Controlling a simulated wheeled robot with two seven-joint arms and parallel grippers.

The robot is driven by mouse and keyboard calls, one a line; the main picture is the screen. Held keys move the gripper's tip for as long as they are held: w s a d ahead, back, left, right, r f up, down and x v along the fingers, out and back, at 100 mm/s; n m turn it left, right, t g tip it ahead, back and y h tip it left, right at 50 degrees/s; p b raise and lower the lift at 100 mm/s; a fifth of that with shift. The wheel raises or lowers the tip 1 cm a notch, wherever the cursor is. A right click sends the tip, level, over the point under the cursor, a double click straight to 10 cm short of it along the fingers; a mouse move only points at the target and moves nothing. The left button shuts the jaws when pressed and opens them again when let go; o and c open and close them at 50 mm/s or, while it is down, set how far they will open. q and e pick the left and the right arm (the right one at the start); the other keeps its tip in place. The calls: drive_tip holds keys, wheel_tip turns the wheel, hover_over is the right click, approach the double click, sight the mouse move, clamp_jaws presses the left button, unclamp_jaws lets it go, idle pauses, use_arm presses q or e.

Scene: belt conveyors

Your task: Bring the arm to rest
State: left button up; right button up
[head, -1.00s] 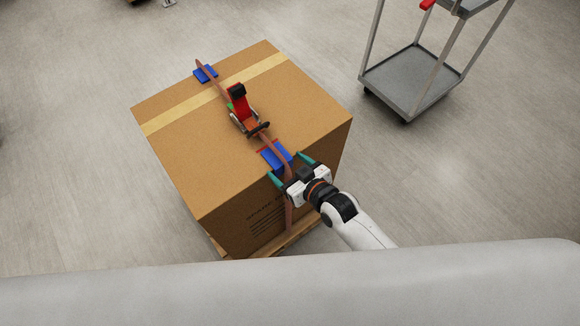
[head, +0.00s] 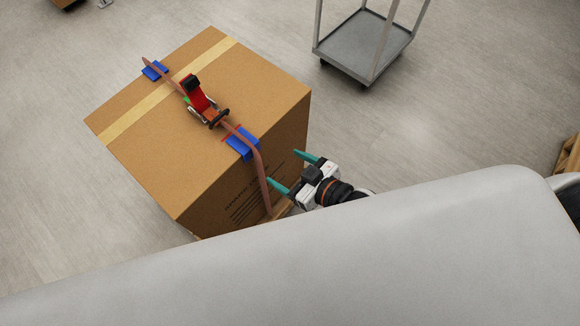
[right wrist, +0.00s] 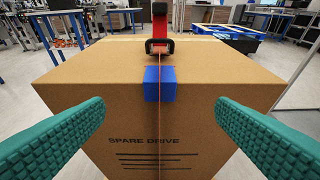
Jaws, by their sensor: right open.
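My right gripper (head: 292,170) is open and empty, with teal fingers, beside the near right side of a large cardboard box (head: 150,155). In the right wrist view its fingers (right wrist: 160,135) stand wide apart in front of the box face, which reads "SPARE DRIVE". A brown strap (head: 262,180) runs over the box and down its side. A red ratchet buckle (head: 197,97) sits on the strap on top. Blue edge protectors lie under the strap at the near edge (head: 241,145) and the far edge (head: 155,70). My left gripper is not in view.
A grey cart (head: 360,50) stands on the floor at the upper right. A wooden pallet edge (head: 568,155) shows at the far right. The floor between the box and the cart is clear. Workbenches (right wrist: 65,25) show in the right wrist background.

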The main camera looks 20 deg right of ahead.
idle(0.4)
drive_tip(key=s+d+f+m+g+h, duration=0.1)
drive_tip(key=s+d+f+g+h, duration=0.2)
drive_tip(key=f, duration=0.6)
drive_tip(key=s+d+f+m+h, duration=0.15)
drive_tip(key=d+f, duration=0.35)
drive_tip(key=f, duration=0.5)
drive_tip(key=s+d+f+g+h, duration=0.1)
drive_tip(key=s+d+f+g, duration=0.15)
drive_tip(key=f, duration=0.65)
drive_tip(key=s+d+f+g, duration=0.1)
drive_tip(key=s+f, duration=0.3)
drive_tip(key=s, duration=0.3)
drive_tip(key=s+d+f+m+g+h, duration=0.1)
drive_tip(key=s+f+g, duration=0.1)
drive_tip(key=s+f, duration=0.2)
drive_tip(key=s+d+f+g, duration=0.1)
drive_tip(key=s+f, duration=0.3)
drive_tip(key=s, duration=0.6)
drive_tip(key=shift+d+m+g+h, duration=0.35)
drive_tip(key=shift+d, duration=0.1)
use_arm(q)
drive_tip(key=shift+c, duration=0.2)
use_arm(e)
drive_tip(key=shift+f, duration=0.1)
